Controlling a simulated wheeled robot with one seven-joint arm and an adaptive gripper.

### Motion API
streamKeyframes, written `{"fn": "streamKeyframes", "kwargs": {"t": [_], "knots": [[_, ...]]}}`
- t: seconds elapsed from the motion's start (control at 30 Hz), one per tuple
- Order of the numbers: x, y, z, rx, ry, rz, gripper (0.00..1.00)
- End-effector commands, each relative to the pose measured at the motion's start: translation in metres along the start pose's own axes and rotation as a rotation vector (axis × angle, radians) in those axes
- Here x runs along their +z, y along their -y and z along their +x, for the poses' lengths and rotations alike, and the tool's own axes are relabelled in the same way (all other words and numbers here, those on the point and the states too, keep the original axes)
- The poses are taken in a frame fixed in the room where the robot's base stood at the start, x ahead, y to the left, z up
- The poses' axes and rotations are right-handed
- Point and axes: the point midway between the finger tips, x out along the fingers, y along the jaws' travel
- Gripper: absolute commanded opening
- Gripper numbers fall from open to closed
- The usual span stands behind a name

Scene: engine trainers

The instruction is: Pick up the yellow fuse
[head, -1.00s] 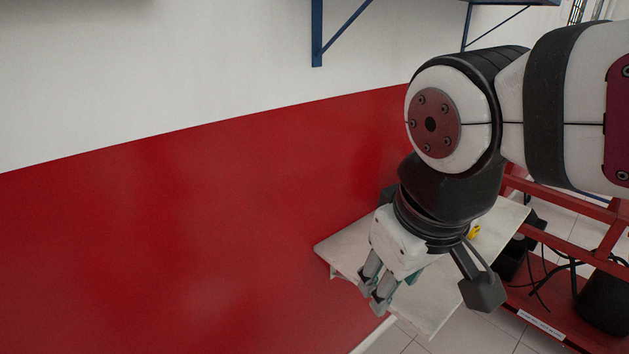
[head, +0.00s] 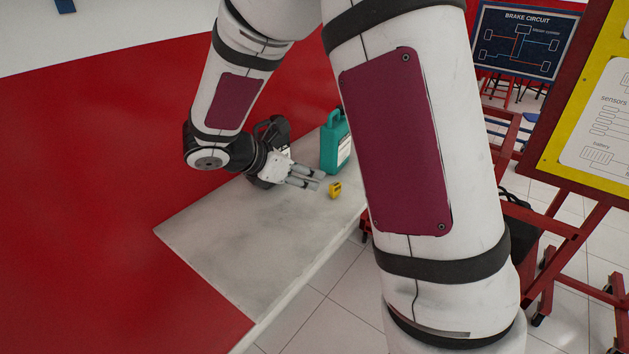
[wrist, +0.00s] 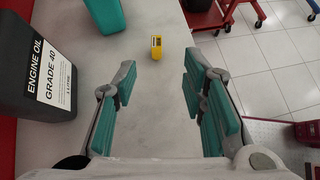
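The yellow fuse (head: 335,190) lies on the pale bench top, just beyond my fingertips in the head view. In the wrist view the fuse (wrist: 156,47) is small and yellow with a dark mark. It lies ahead of the gap between my fingers, near the bench's right edge. My gripper (head: 315,181) is low over the bench and points right toward the fuse. In the wrist view my gripper (wrist: 158,80) is open, with its teal pads wide apart and nothing between them. The fuse is apart from both fingers.
A teal jug (head: 335,142) stands on the bench behind the fuse; it shows at the top left of the wrist view (wrist: 104,18). A black engine oil container (wrist: 40,65) stands left of my gripper. The bench (head: 225,240) is clear toward the front.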

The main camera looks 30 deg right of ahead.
Motion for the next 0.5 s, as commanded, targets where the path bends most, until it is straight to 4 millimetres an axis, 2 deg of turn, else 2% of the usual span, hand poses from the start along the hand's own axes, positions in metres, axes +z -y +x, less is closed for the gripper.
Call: {"fn": "streamKeyframes", "kwargs": {"t": [0.17,0.4,0.5], "knots": [[-0.003,-0.004,0.019,0.003,0.007,-0.025,0.39],[-0.003,-0.004,0.064,0.002,0.004,-0.022,0.39],[-0.003,-0.004,0.078,0.003,0.005,-0.022,0.39]]}}
